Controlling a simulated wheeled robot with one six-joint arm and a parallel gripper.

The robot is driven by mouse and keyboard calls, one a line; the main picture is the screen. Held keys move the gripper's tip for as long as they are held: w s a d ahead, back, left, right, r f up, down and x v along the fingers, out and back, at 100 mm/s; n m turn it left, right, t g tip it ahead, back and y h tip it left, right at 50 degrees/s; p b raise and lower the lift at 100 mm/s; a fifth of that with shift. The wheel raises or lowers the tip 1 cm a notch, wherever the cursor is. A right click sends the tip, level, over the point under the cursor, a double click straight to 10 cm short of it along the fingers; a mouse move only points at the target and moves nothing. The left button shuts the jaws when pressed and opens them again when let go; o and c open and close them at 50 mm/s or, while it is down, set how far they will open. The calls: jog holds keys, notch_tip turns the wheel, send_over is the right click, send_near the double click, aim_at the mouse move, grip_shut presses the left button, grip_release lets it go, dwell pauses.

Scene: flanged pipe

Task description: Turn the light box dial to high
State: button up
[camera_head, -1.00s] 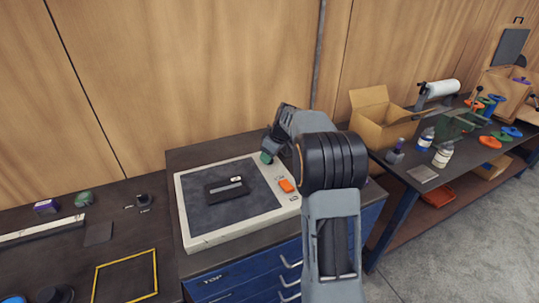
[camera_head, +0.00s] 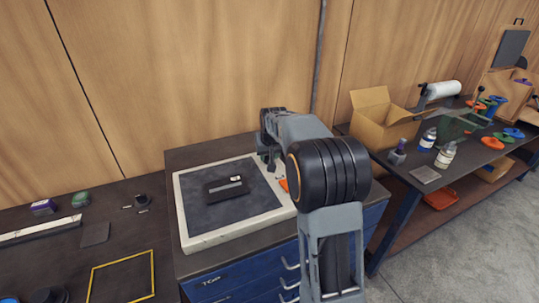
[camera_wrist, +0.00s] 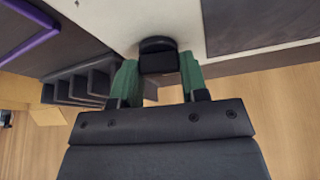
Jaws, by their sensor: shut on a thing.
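The light box (camera_head: 187,224) is a flat, off-white box with a dark grey top panel, lying on the bench left of my arm. In the wrist view, its black dial (camera_wrist: 158,58) sits on the pale frame beside the dark panel. My gripper (camera_wrist: 160,64) has green fingertips, one on each side of the dial, and is shut on it. In the head view, my gripper (camera_head: 269,162) is at the box's far right edge. The dial is hidden there behind my gripper and arm. I cannot read any dial marking.
A small black object with a light label (camera_head: 227,188) lies on the panel. An orange part (camera_head: 284,185) on the box's right border is partly hidden by my arm. A blue drawer cabinet (camera_head: 235,284) is below. An open cardboard box (camera_head: 383,128) stands right; the wooden wall is close behind.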

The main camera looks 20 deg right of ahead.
jog(key=shift+m+h, duration=0.6)
jog(key=shift+m, duration=1)
jog(key=shift+m+b, duration=0.3)
jog(key=o, duration=0.9)
jog(key=v, duration=0.9)
jog(key=b+v, duration=0.1)
jog(key=v, duration=0.4)
jog(key=shift+w+a, duration=0.15)
jog(key=shift+w, duration=0.2)
jog(key=s+a+f+n, duration=0.2)
jog(key=s+a+f, duration=0.1)
jog(key=s, duration=0.5)
jog(key=s+a+f+n+y, duration=0.1)
jog(key=s+a+f+n, duration=0.1)
jog(key=s+f, duration=0.4)
jog(key=s+a+f+n+y, duration=0.1)
jog(key=s+a+f, duration=0.3)
jog(key=s, duration=0.5)
jog(key=shift+s+f+n, duration=0.25)
jog(key=shift+s+n, duration=0.15)
jog(key=shift+n, duration=0.2)
